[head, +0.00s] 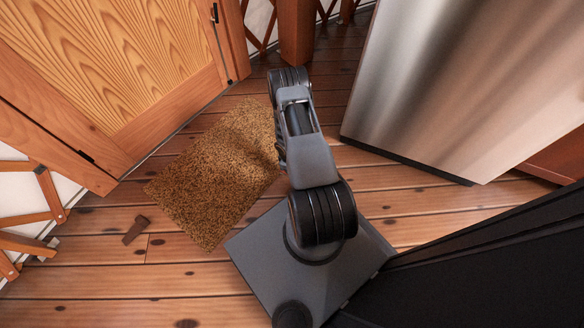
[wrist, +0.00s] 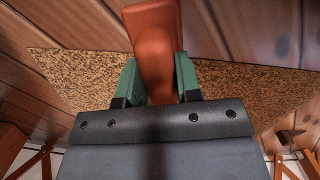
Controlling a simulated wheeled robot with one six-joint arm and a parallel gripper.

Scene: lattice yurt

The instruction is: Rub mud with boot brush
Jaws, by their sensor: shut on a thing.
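My gripper (wrist: 158,80) has green fingers and is shut on an orange-brown handle, which I take to be the boot brush (wrist: 153,28). The brush points away from the gripper in the wrist view, and its bristles do not show. In the head view my own arm hides the gripper and the brush. A speckled tan-brown doormat (head: 215,170) lies on the floor left of my arm, and it also shows behind the fingers in the wrist view (wrist: 85,80). I cannot make out a clear patch of mud.
A small dark-brown T-shaped thing (head: 136,230) lies on the plank floor (head: 205,282) left of the mat. A wooden door (head: 125,60) stands behind the mat. A large metallic cabinet (head: 450,80) stands at right. Bare floor shows at lower left.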

